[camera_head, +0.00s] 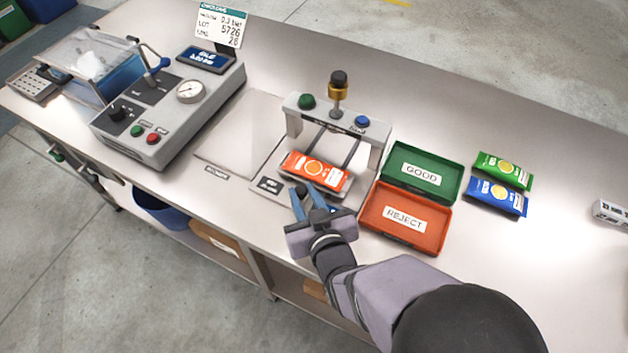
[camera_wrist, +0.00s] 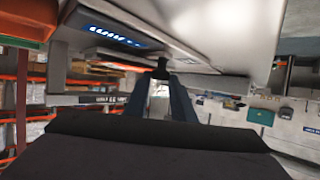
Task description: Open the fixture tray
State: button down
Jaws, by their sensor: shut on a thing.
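The fixture tray (camera_head: 328,207) lies at the front of a small grey press frame (camera_head: 376,158). An orange packet (camera_head: 316,171) lies on the tray, below the crossbar. My gripper (camera_head: 309,191) is at the tray's front edge, its blue fingers pointing at it. In the wrist view, my gripper (camera_wrist: 160,78) is shut on a small dark handle (camera_wrist: 160,66) between the fingertips. The handle is hidden by the fingers in the head view. How far the tray is out of the frame I cannot tell.
A green GOOD tray (camera_head: 447,192) and a red REJECT tray (camera_head: 370,222) sit right of the press. Green (camera_head: 489,160) and blue (camera_head: 483,187) packets lie beyond them. A grey control machine (camera_head: 212,98) stands left. The bench front edge is close to my arm.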

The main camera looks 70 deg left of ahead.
jog(key=shift+s, duration=0.1)
jog(key=c, duration=1.5)
grip_release()
jog(key=shift+d, duration=0.1)
jog(key=shift+b+v, duration=0.7)
jog(key=shift+v, duration=2.95)
